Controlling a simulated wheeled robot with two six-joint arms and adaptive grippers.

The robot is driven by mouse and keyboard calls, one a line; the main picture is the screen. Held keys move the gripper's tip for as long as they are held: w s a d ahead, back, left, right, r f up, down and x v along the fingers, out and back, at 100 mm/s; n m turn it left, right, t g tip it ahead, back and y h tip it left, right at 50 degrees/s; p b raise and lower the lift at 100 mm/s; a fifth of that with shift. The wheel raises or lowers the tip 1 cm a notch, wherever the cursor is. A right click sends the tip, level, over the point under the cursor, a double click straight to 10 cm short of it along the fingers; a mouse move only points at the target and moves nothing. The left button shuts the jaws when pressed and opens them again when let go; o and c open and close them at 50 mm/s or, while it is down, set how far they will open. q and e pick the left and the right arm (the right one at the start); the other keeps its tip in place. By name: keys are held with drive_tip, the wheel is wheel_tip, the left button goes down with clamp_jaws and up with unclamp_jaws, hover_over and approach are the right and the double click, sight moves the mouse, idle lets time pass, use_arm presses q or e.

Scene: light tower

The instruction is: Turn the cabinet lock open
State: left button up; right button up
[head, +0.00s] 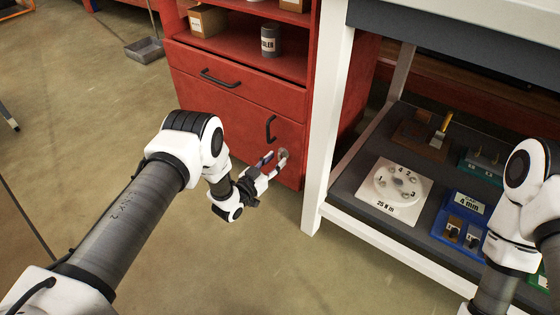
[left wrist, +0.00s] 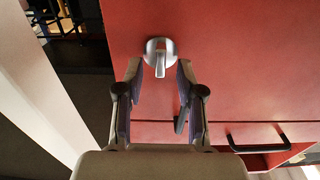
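The red cabinet (head: 245,125) stands at the upper middle of the head view, with a lower door under a drawer. The round silver lock (left wrist: 151,48) is on the door, with a flat lever or key (left wrist: 160,68) sticking out from it; in the head view the lock (head: 284,153) is small and partly covered by a fingertip. My left gripper (left wrist: 158,70) is open at the lock, one finger on each side of the lever. Gaps show between fingers and lever. My right gripper is out of view; only my right arm shows at the right edge.
A black door handle (head: 270,129) is close to my left fingers, and a drawer handle (head: 220,79) is above. To the right stands a white-framed bench (head: 325,120) with a dark lower shelf holding a white dial plate (head: 405,213) and a blue tray (head: 459,220). Floor in front is clear.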

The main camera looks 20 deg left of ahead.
use_arm(q)
drive_tip(key=shift+w+d+f, duration=0.2)
drive_tip(key=shift+w, duration=0.5)
drive_tip(key=shift+w+d+r, duration=0.15)
drive_tip(key=shift+w+r, duration=0.05)
drive_tip(key=shift+w, duration=0.2)
clamp_jaws()
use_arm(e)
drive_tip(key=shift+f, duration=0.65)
